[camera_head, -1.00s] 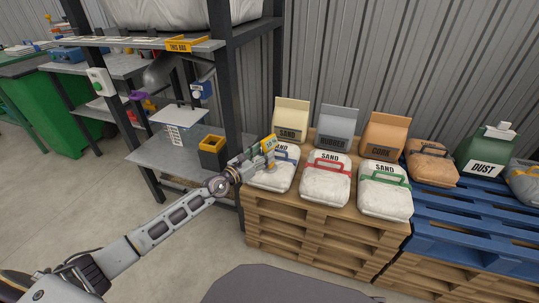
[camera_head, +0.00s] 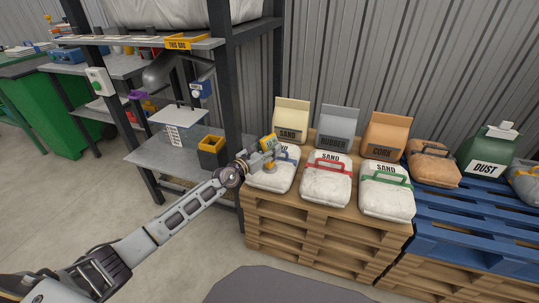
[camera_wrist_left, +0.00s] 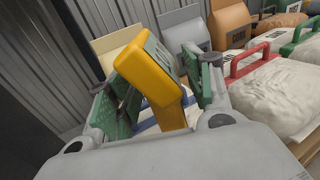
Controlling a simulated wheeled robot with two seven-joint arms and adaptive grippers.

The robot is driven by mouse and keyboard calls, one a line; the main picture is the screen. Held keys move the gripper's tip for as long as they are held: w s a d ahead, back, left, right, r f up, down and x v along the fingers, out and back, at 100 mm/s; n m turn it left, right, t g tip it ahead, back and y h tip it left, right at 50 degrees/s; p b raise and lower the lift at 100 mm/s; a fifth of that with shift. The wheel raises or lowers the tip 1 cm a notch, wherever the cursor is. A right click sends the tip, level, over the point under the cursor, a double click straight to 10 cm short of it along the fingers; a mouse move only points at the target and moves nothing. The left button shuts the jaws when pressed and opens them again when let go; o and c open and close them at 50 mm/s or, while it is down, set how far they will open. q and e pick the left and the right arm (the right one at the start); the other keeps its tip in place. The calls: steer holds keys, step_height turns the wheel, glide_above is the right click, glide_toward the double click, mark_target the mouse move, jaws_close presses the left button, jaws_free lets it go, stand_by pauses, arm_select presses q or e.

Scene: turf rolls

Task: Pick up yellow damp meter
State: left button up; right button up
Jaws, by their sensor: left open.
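The yellow damp meter (camera_head: 268,141) is at the left sand bag with the blue handle (camera_head: 270,178), on the wooden pallet. In the left wrist view the yellow damp meter (camera_wrist_left: 146,70) stands tilted between the green-padded fingers of my left gripper (camera_wrist_left: 165,85). In the head view my left gripper (camera_head: 262,160) is right at the meter. The fingers are open, one on each side of the meter; I cannot tell whether either touches it. The meter's lower end is partly hidden by the gripper. My right gripper is not in view.
More white bags with red (camera_head: 326,180) and green handles (camera_head: 386,192) sit on the wooden pallet (camera_head: 315,232). Upright sand, rubber and cork bags stand behind. A metal shelf with a dark yellow-rimmed box (camera_head: 212,156) is at the left. A blue pallet (camera_head: 470,218) is at the right.

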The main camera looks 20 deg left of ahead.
arm_select(q)
steer(key=shift+c, duration=0.4)
jaws_close()
steer(key=shift+r, duration=0.25)
